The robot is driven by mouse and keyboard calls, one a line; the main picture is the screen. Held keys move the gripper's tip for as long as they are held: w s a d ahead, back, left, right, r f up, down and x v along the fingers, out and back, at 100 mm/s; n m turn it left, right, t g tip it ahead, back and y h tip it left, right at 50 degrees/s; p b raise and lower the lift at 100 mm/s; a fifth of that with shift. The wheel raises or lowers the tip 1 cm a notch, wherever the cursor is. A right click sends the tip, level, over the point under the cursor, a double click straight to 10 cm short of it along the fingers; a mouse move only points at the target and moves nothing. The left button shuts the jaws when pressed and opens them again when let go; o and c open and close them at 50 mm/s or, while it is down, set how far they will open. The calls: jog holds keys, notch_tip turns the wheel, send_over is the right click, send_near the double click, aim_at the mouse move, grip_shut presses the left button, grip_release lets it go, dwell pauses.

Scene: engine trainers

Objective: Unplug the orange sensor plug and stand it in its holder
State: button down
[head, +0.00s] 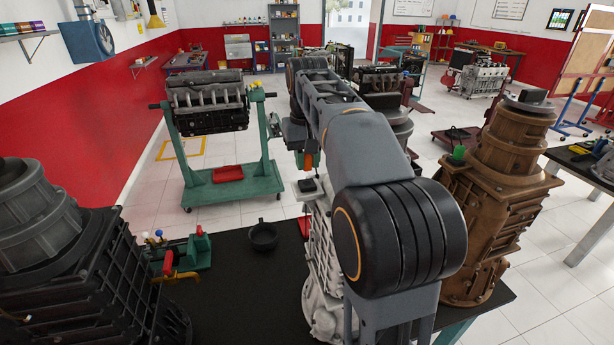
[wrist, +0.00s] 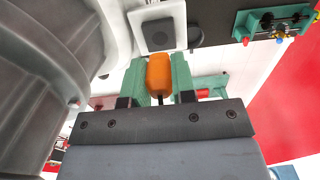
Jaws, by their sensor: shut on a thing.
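The orange sensor plug (wrist: 159,72) stands between the two green fingers of my gripper (wrist: 158,80), which are shut on its sides. A dark cable end shows at its near end in the wrist view. In the head view the orange plug (head: 308,160) shows below my arm, above a dark square piece on a white housing (head: 309,187). That dark square (wrist: 158,34) is beyond the plug in the wrist view; I cannot tell whether they touch. A green rack with coloured tops (head: 196,252), possibly the holder, stands on the bench to the left; it also shows in the wrist view (wrist: 272,22).
A black bowl (head: 263,236) sits on the dark bench (head: 240,290) between the rack and the white housing. A dark engine casing (head: 85,270) stands at the left and a brown one (head: 497,200) at the right. A green engine stand (head: 232,188) is on the floor behind.

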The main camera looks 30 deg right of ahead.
jog(key=shift+r, duration=0.9)
jog(key=shift+r, duration=0.1)
